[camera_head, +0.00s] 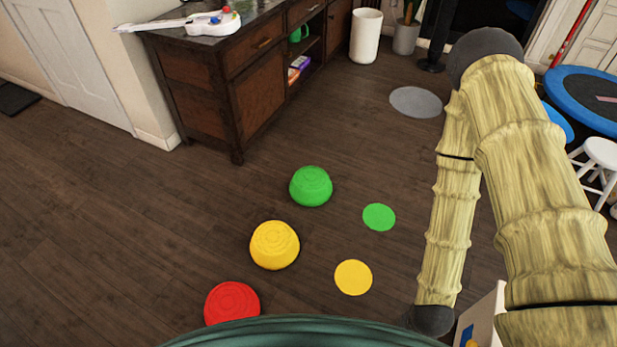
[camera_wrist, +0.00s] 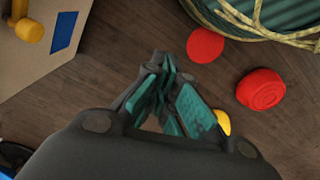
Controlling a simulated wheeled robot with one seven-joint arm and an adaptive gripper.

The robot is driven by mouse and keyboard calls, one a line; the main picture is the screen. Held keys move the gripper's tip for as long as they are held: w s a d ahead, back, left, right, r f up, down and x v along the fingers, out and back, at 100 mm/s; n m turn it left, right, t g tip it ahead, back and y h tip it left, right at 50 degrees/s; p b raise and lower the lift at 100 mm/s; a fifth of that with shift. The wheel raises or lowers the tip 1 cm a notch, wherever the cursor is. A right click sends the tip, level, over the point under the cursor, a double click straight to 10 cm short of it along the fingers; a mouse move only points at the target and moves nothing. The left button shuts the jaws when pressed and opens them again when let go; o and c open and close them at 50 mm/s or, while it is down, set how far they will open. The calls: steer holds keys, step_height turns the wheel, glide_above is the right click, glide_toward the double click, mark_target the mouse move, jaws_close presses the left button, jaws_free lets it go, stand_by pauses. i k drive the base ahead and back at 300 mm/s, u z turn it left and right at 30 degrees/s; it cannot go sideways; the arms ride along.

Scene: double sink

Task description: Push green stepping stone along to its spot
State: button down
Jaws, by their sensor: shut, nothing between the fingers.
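The green stepping stone (camera_head: 311,186) is a ridged dome on the wooden floor, in the middle of the head view. A flat green spot (camera_head: 378,217) lies apart from it, to its right and slightly nearer. My gripper (camera_wrist: 172,75) is shut and empty in the wrist view. In the head view the gripper is hidden; my arm reaches down on the right side. The green stone and green spot do not show in the wrist view.
A yellow stone (camera_head: 274,245) and red stone (camera_head: 232,302) stand nearer, with a yellow spot (camera_head: 353,277) beside them. A red spot (camera_wrist: 205,45) shows in the wrist view. A box (camera_head: 489,318) stands lower right, and a wooden cabinet (camera_head: 258,95) behind. Floor between green stone and spot is clear.

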mark_target(310, 186)
steer(key=z, duration=0.35)
steer(key=i, duration=1.8)
steer(key=u, duration=1.95)
